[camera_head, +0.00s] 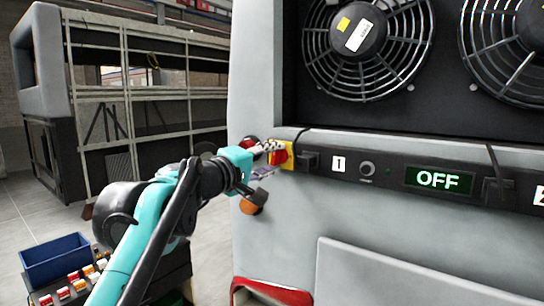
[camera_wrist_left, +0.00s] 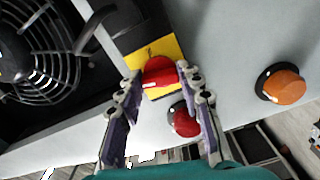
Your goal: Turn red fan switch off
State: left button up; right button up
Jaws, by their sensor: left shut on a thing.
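The red fan switch (camera_head: 278,158) is a red knob on a yellow plate (camera_head: 289,153), at the left end of the dark panel strip below the fans. My left gripper (camera_head: 268,148) reaches it from the left. In the left wrist view the red knob (camera_wrist_left: 159,71) sits between the two fingertips of my left gripper (camera_wrist_left: 160,76), which is shut on it. The yellow plate (camera_wrist_left: 168,47) shows behind the knob. A green-lit display (camera_head: 438,180) on the strip reads OFF. My right gripper is not in view.
Two caged fans (camera_head: 365,45) sit above the strip. A red round lamp (camera_wrist_left: 185,122) and an orange one (camera_wrist_left: 284,85) are close to the switch. A blue bin (camera_head: 55,262) stands at lower left, and a coach frame (camera_head: 140,95) stands behind.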

pick_arm(q)
jog(key=shift+n, duration=1.3)
jog(key=o, duration=1.2)
jog(key=shift+c, duration=0.2)
jog(key=v, duration=1.2)
